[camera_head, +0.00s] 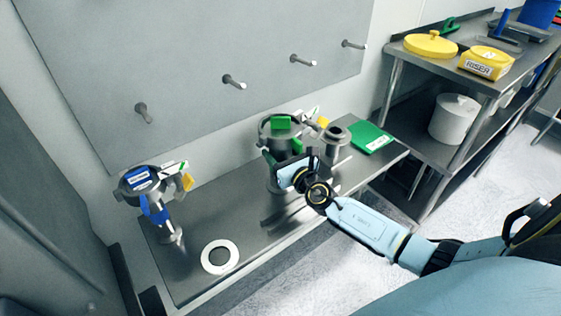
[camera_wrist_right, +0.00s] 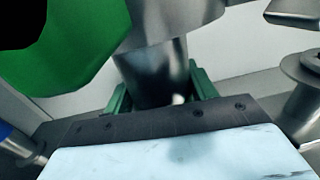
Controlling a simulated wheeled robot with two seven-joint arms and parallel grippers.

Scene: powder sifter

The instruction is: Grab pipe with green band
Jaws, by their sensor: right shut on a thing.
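The metal pipe with green parts (camera_head: 279,140) stands upright on the steel bench, right of the bench's middle. My right arm reaches it from the right, and my right gripper (camera_head: 283,172) is at its lower part, shut on it. In the right wrist view the pipe's metal body (camera_wrist_right: 153,72) stands just beyond the gripper's palm, with green pieces on both sides of it. A large green part (camera_wrist_right: 65,50) fills the upper left there. The fingertips are mostly hidden. My left gripper is not in view.
A blue-banded metal pipe (camera_head: 150,191) stands at the bench's left, by a white ring (camera_head: 220,256). Another flanged metal pipe (camera_head: 336,137) stands close right of the green one, near a green flat item (camera_head: 371,138). Pegs stick out of the wall panel (camera_head: 190,60) behind.

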